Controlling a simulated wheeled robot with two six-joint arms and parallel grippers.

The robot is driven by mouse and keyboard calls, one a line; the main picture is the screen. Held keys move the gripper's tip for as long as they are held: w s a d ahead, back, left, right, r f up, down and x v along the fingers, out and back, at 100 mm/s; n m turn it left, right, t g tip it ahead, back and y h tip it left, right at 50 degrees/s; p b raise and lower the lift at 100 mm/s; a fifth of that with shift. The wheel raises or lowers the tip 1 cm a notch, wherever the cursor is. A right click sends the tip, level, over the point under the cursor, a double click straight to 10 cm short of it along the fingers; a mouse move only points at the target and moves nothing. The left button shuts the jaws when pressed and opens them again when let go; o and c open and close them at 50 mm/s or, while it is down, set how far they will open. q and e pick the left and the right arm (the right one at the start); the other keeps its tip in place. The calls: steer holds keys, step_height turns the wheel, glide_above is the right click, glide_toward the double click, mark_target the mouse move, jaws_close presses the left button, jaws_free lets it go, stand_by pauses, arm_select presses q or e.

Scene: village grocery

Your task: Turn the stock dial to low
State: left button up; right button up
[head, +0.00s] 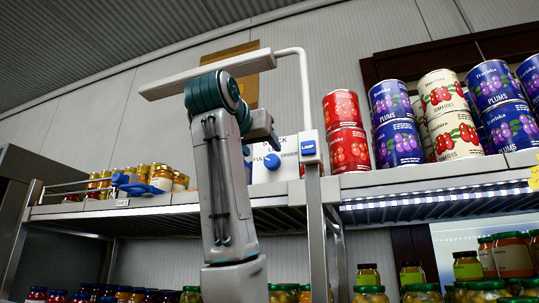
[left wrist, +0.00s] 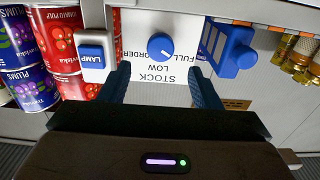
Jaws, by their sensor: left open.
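The stock dial (head: 272,161) is a round blue knob on a white panel (head: 288,171) at the shelf front, just right of my arm in the head view. In the left wrist view the dial (left wrist: 160,46) appears upside down, with STOCK, LOW, FULL and ORDER lettering around it. Its white mark points to the picture's lower right, toward the FULL side rather than straight at LOW. My left gripper (left wrist: 162,88) is open and empty, its blue fingers either side of the lettering, apart from the dial. The right gripper is not in view.
A blue LAMP button (head: 308,147) sits right of the dial on a post. A blue block (left wrist: 230,50) stands on the panel's other side. Stacked cans (head: 346,131) and jars (head: 161,177) flank the panel. A horizontal bar (head: 205,72) runs above my arm.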

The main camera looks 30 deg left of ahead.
mark_target(271, 161)
arm_select(q)
steer(key=p+x, duration=0.1)
steer(key=x, duration=0.5)
steer(key=shift+w+a+f, duration=0.1)
steer(key=shift+a+f, duration=0.05)
steer(key=shift+w+p, duration=0.35)
steer(key=shift+p, duration=0.05)
steer(key=shift+w+a, duration=0.1)
steer(key=shift+w, duration=0.1)
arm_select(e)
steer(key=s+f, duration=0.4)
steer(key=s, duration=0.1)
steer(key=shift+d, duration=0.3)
arm_select(q)
steer(key=c, duration=1)
